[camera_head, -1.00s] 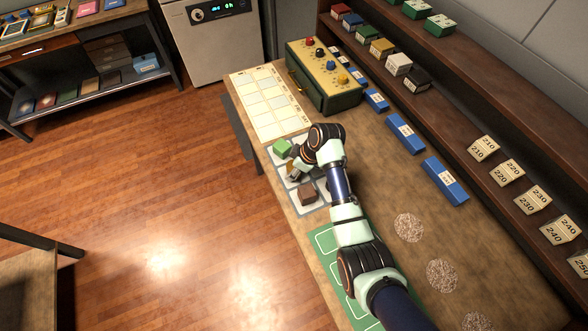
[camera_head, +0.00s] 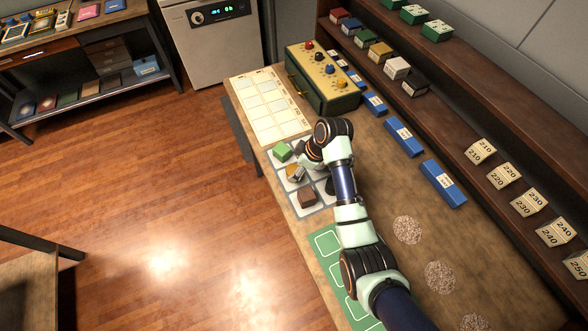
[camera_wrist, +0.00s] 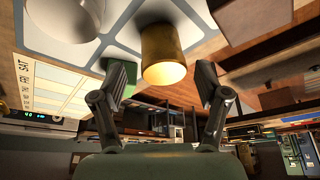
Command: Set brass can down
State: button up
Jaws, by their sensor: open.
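The brass can (camera_wrist: 163,50) stands on a white cell of the grey mat (camera_wrist: 110,48) in the wrist view, its rounded end toward the camera. In the head view the small gold-coloured can (camera_head: 293,173) is on the mat (camera_head: 312,212), partly hidden by my gripper. My gripper (camera_wrist: 163,75) is open, one finger to each side of the can with a visible gap on both sides. In the head view it is beside the can, largely under my wrist.
A green block (camera_head: 282,152) and a brown block (camera_head: 308,198) sit on the same mat close by. A silvery round object (camera_wrist: 72,18) is left of the can in the wrist view. A control box (camera_head: 325,80) stands behind; a green mat (camera_head: 328,241) lies in front.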

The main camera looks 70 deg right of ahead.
jog(key=p+v, duration=0.1)
jog(key=v, duration=0.7)
jog(key=w+a+r+t+h, duration=0.1)
jog(key=w+a+r+t, duration=0.15)
jog(key=w+a, duration=0.95)
jog(key=w+a+r+t, duration=0.1)
jog(key=a+r, duration=0.2)
jog(key=a, duration=0.6)
jog(key=w+a+r+t, duration=0.2)
jog(key=a+r, duration=0.1)
jog(key=a, duration=0.7)
jog(key=s+a+r+t, duration=0.3)
jog(key=a+r, duration=0.4)
jog(key=a, duration=0.5)
jog(key=shift+s+r+y, duration=0.3)
jog(key=shift+s+y, duration=0.1)
jog(key=shift+s, duration=0.15)
